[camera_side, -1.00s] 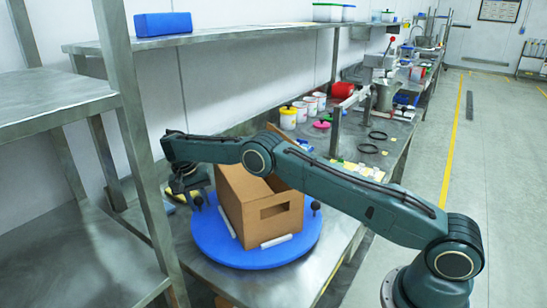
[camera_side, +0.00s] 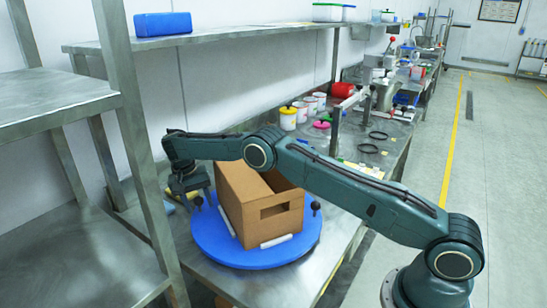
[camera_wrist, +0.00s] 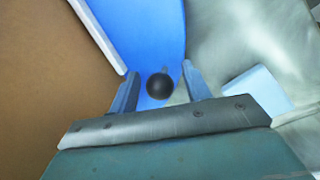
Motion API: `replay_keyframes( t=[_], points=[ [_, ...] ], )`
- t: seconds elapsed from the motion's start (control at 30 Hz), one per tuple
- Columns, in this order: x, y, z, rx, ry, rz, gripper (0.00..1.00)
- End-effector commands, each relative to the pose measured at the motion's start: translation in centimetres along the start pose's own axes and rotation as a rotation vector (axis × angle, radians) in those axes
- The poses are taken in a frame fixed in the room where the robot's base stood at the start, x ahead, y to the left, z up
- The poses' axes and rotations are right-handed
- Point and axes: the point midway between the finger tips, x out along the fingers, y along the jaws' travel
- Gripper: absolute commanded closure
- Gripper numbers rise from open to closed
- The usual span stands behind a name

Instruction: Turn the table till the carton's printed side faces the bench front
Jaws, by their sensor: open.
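The blue round turntable (camera_side: 250,254) lies on the steel bench. The open brown carton (camera_side: 232,200) stands on it between white strips, with a hand-hole in the end toward the side camera. No print shows on the faces in view. One black knob (camera_side: 316,206) stands at the table's right rim and another (camera_side: 198,201) at its left rim. My gripper (camera_side: 200,192) is at the left knob, left of the carton. In the wrist view my gripper (camera_wrist: 158,88) is open, with the black knob (camera_wrist: 160,86) between its fingers; contact cannot be told.
The carton's brown wall (camera_wrist: 50,75) is close to my gripper in the wrist view. A steel rack (camera_side: 135,130) stands at the left. White tubs (camera_side: 310,105), black rings (camera_side: 375,137) and a press sit further along the bench. The bench's right front strip is clear.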

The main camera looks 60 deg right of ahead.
Motion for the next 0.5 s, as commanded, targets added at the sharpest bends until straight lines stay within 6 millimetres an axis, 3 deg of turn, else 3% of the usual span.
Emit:
replay_keyframes(
  t=[0.5],
  points=[
    [-0.2, -0.6, 2.8, -0.161, 0.03, 0.003, 0.52]
  ],
)
